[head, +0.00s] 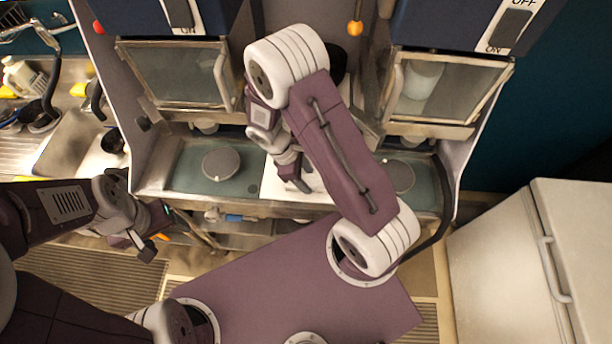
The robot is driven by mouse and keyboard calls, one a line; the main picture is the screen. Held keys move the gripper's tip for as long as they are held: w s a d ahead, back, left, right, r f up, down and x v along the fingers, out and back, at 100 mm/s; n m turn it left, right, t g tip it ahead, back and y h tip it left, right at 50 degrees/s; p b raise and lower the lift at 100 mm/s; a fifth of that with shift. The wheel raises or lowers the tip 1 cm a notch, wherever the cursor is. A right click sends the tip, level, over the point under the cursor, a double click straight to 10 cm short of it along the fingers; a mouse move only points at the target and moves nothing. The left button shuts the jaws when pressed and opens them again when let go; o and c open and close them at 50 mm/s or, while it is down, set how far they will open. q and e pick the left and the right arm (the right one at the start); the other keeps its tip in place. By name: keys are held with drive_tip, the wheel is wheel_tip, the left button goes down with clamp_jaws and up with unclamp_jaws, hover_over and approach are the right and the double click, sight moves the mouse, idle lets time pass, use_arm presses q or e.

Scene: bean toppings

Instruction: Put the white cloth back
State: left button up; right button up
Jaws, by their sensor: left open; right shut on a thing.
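The white cloth (273,188) lies flat on the counter between two teal sections with round grey discs. My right gripper (302,186) reaches down over the cloth and is shut on it; the fingertips are small and partly hidden by the arm. My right arm covers part of the counter to the right of the cloth. My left gripper (150,246) is open and empty, low at the left, in front of the counter and apart from the cloth.
Two machines with glass doors (175,75) (440,90) stand behind the counter. A round grey disc (221,164) is left of the cloth, another (396,176) right of it. A sink (75,145) is at the left, a white fridge (500,265) at the right.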

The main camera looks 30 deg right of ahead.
drive_tip(key=o, duration=1.1)
drive_tip(key=shift+a+f, duration=0.1)
drive_tip(key=shift+f, duration=0.05)
drive_tip(key=shift+c, duration=0.2)
drive_tip(key=o, duration=0.4)
drive_tip(key=shift+s, duration=0.15)
